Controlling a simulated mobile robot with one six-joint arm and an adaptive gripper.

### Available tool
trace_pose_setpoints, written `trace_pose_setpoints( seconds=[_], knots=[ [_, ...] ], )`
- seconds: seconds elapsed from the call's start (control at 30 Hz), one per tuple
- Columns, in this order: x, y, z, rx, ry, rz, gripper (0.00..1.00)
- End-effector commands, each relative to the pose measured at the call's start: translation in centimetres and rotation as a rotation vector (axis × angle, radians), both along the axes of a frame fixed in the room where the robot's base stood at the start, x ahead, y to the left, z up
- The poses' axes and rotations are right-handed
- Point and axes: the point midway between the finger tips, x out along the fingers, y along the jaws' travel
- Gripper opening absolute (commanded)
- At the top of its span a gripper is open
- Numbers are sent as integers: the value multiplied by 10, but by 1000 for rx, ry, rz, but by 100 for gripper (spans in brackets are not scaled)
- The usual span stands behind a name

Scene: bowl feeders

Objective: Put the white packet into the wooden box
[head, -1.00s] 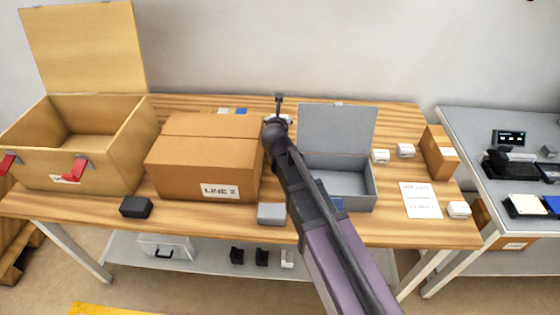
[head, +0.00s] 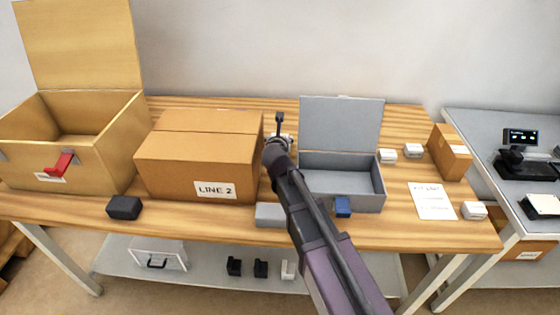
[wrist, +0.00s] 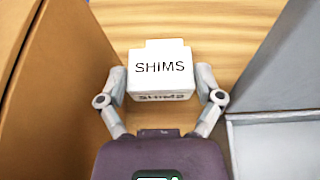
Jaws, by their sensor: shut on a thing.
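A white packet marked SHIMS (wrist: 160,67) sits between the two fingers of my gripper (wrist: 161,85) in the wrist view, with a finger against each side. My gripper (head: 279,138) is shut on it, in the gap between the cardboard box and the grey box. In the head view the packet is mostly hidden by my arm. I cannot tell whether it touches the table. The wooden box (head: 112,165) stands at the far left of the table, with its lid (head: 80,45) raised at the back and its inside looking empty.
A closed cardboard box (head: 170,175) marked LINE 2 stands between my gripper and the wooden box. An open grey box (head: 368,200) is at right. A black block (head: 124,207) and a grey block (head: 270,214) lie along the front edge. Small white packets (head: 413,151) lie at right.

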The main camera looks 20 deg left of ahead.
Motion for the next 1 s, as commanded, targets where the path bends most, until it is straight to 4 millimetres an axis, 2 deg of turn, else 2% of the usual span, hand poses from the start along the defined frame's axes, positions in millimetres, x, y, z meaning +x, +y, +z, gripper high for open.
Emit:
trace_pose_setpoints(
  seconds=[0.03, 0.23, 0.77, 1.0],
  knots=[
    [0, 0, -10, 0, 0, 0, 36],
    [0, 0, -24, 0, 0, 0, 36],
    [0, -1, -27, 0, 0, -1, 36],
    [1, -1, -39, 0, 0, -1, 36]
  ],
)
